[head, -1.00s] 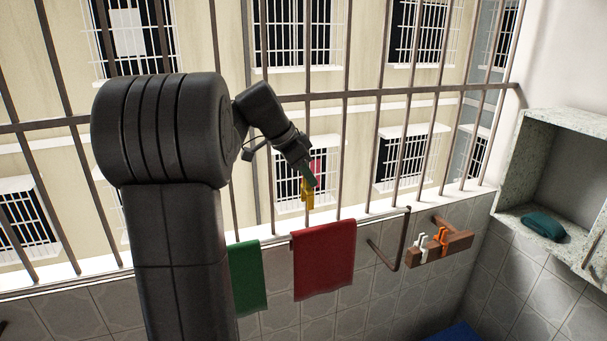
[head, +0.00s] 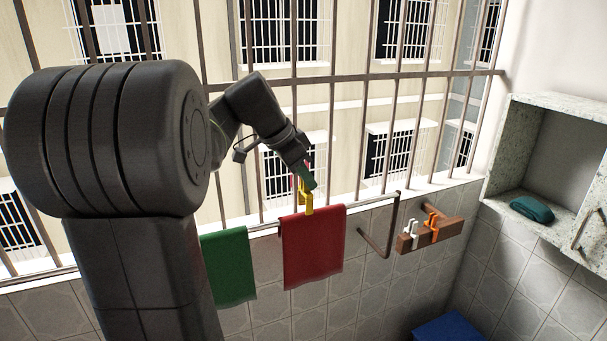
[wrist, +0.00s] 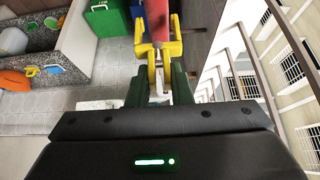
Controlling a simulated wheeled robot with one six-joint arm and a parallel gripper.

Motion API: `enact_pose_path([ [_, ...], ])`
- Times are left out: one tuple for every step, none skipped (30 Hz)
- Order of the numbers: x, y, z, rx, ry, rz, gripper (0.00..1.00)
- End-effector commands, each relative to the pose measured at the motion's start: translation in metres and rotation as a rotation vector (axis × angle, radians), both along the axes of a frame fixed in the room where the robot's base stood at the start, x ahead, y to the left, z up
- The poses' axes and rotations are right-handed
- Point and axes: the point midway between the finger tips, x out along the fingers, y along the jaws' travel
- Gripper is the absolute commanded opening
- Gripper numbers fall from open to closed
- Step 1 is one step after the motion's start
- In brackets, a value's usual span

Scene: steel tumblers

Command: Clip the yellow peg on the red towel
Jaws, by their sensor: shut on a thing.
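The yellow peg (head: 308,204) is held in my gripper (head: 307,181), pointing down at the top edge of the red towel (head: 314,252). In the wrist view the peg (wrist: 141,72) sits between my green fingers (wrist: 158,88), which are shut on it. Its two prongs are apart, and the red towel (wrist: 157,18) shows just beyond and between them. The towel hangs over a rail. The peg's tips overlap the towel's top edge in the head view; I cannot tell whether they straddle or touch it.
A green towel (head: 228,267) hangs to the left on the same rail. A wooden holder (head: 445,229) with a white peg (head: 411,232) and an orange peg (head: 431,227) is on the wall to the right. Window bars run close behind the rail.

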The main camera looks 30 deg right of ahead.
Motion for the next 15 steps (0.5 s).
enact_pose_path([
  [0.000, 0.000, -0.008, 0.000, 0.000, 0.000, 0.00],
  [0.000, 0.000, -0.011, 0.000, 0.000, 0.000, 0.00],
  [0.000, 0.000, -0.014, 0.000, 0.000, 0.000, 0.00],
  [0.000, 0.000, -0.016, 0.000, 0.000, 0.000, 0.00],
  [0.000, 0.000, -0.019, 0.000, 0.000, 0.000, 0.00],
  [0.000, 0.000, -0.022, 0.000, 0.000, 0.000, 0.00],
  [0.000, 0.000, -0.024, 0.000, 0.000, 0.000, 0.00],
  [0.000, 0.000, -0.026, 0.000, 0.000, 0.000, 0.00],
  [0.000, 0.000, -0.029, 0.000, 0.001, 0.000, 0.00],
  [0.000, 0.000, -0.031, 0.000, 0.001, 0.000, 0.00],
  [0.000, 0.000, -0.032, 0.000, 0.000, 0.000, 0.00],
  [0.000, 0.000, -0.035, 0.000, 0.000, 0.000, 0.00],
  [0.000, 0.000, -0.036, 0.000, 0.000, 0.000, 0.00],
  [0.000, 0.000, -0.037, 0.000, 0.000, -0.001, 0.00],
  [0.000, 0.000, -0.038, 0.000, 0.000, -0.001, 0.00],
])
